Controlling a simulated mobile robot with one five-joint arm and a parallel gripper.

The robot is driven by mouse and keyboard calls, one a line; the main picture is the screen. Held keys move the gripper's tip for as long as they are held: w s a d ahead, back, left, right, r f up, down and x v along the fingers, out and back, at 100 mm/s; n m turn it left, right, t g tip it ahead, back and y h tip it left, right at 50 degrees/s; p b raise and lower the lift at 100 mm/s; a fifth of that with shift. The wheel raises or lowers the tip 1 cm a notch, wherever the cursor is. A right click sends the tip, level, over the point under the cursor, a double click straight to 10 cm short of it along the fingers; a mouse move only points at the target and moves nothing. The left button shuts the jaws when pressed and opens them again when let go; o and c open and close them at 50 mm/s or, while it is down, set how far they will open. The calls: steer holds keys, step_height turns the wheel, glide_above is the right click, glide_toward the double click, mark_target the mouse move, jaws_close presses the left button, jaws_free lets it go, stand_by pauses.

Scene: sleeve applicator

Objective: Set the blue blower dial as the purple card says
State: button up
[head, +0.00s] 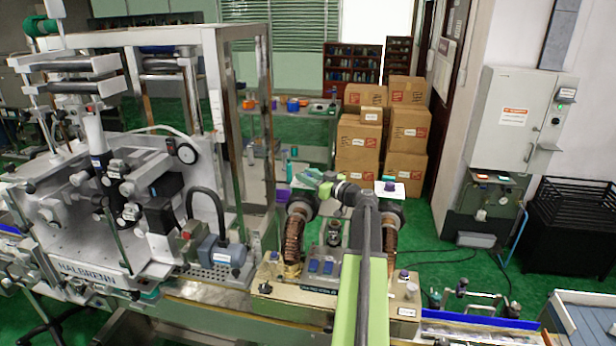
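A white card with a purple patch (390,188) stands at the top of the right blower, just right of my arm. I cannot read its marks from here. Two small blue parts (321,267) sit side by side on the front of the blower unit, left of my arm; I cannot tell whether either is the blue dial or how it is set. A small knob with a blue-purple top (403,274) is on the unit's right end.
The blower unit (290,291) has ribbed brown hoses. The labelling machine (100,265) and its frame fill the left. Cardboard boxes (359,147) are stacked behind. A grey wall cabinet (513,122) and black rack (567,232) stand right. Green floor between them is mostly clear.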

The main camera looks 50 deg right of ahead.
jaws_close()
steer(key=shift+a+m+h, duration=0.1)
steer(key=shift+m+h, duration=0.2)
steer(key=shift+h, duration=0.2)
steer(key=shift+a+m+h, duration=0.1)
steer(key=shift+m+h, duration=0.4)
steer(key=shift+h, duration=0.2)
steer(key=shift+m+g+h, duration=0.55)
steer(key=shift+m+h, duration=0.55)
steer(key=shift+h, duration=0.55)
steer(key=shift+m+g+h, duration=0.55)
steer(key=shift+m+h, duration=0.55)
steer(key=shift+h, duration=0.85)
steer(key=o, duration=0.6)
jaws_free()
steer(key=shift+c, duration=0.2)
